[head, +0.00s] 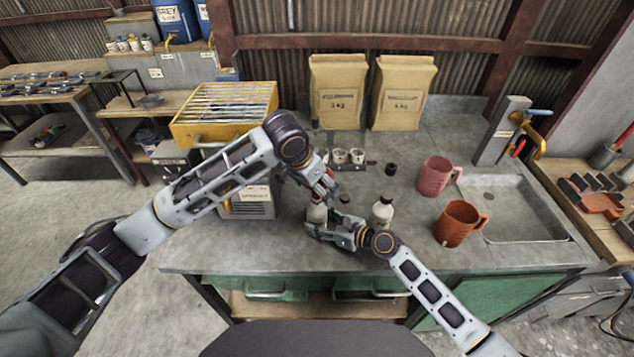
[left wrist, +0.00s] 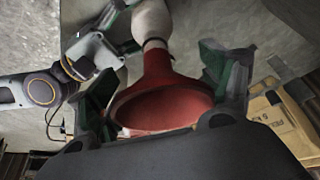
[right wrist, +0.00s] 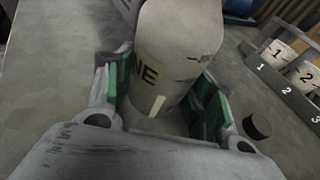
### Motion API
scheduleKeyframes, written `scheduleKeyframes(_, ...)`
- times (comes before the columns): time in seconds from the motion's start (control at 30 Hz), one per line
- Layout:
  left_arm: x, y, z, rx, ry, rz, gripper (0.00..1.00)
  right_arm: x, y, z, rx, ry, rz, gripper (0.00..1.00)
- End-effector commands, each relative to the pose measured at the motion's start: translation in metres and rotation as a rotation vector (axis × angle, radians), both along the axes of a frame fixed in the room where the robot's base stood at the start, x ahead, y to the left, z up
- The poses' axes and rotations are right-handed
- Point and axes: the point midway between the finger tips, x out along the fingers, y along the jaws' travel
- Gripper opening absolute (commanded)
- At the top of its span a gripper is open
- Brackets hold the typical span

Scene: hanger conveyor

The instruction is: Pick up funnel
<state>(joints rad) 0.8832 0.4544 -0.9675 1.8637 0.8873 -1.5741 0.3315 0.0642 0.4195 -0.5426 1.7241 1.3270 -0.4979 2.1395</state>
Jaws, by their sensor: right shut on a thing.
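The red funnel (left wrist: 165,95) shows in the left wrist view with its narrow end at the mouth of a white bottle (left wrist: 150,22). In the head view the left arm mostly hides the funnel. My left gripper (head: 320,186) is open around the funnel, with a finger on either side, also seen in the left wrist view (left wrist: 170,62). My right gripper (head: 325,230) is shut on the white bottle (right wrist: 178,60), whose label shows the letters NE. The bottle's top is out of the right wrist view.
A second white bottle (head: 382,213) stands to the right. A black cap (head: 345,198) lies near the held bottle. A numbered rack with cups (head: 349,157), a pink mug (head: 437,176), an orange mug (head: 460,223) and a sink (head: 520,212) are also on the bench.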

Motion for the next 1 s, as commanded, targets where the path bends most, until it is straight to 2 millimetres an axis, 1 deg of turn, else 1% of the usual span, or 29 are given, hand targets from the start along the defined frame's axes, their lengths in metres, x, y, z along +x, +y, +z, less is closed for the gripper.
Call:
scheduleKeyframes(0.03,0.000,0.000,0.000,0.000,0.000,0.000,0.69,0.000,0.000,0.000,-0.001,0.001,0.000,0.41)
scheduleKeyframes(0.13,0.000,0.000,0.000,0.000,0.000,0.000,0.56,0.000,0.000,0.000,-0.001,0.001,0.000,0.41)
scheduleKeyframes(0.27,0.000,0.000,0.000,0.000,0.000,0.000,0.55,0.000,0.000,0.000,-0.001,0.001,0.000,0.41)
scheduleKeyframes(0.3,0.000,0.000,0.000,0.000,0.000,0.000,0.51,0.000,0.000,0.000,-0.001,0.001,0.000,0.41)
scheduleKeyframes(0.33,0.000,0.000,0.000,0.000,0.000,0.000,0.51,0.000,0.000,0.000,-0.001,0.001,0.000,0.41)
scheduleKeyframes(0.4,0.000,0.000,0.000,0.000,0.000,0.000,0.42,0.000,0.000,0.000,-0.001,0.001,0.000,0.41)
scheduleKeyframes(0.43,0.000,0.000,0.000,0.000,0.000,0.000,0.42,0.000,0.000,0.000,-0.001,0.001,0.000,0.41)
scheduleKeyframes(0.5,0.000,0.000,0.000,0.000,0.000,0.000,0.32,0.000,0.000,0.000,-0.001,0.001,0.000,0.41)
scheduleKeyframes(0.67,0.000,0.000,0.005,-0.001,-0.001,0.000,0.29,0.000,0.000,0.000,-0.001,0.001,0.000,0.41)
scheduleKeyframes(0.77,0.000,0.000,0.012,-0.001,-0.001,0.000,0.28,0.000,0.000,0.000,-0.001,0.001,0.000,0.41)
scheduleKeyframes(0.87,0.000,0.000,0.023,-0.002,-0.002,-0.001,0.28,0.000,0.000,0.000,-0.001,0.001,0.000,0.41)
scheduleKeyframes(1.0,0.000,-0.001,0.043,-0.002,-0.003,-0.002,0.28,0.000,0.000,0.000,-0.001,0.001,0.000,0.41)
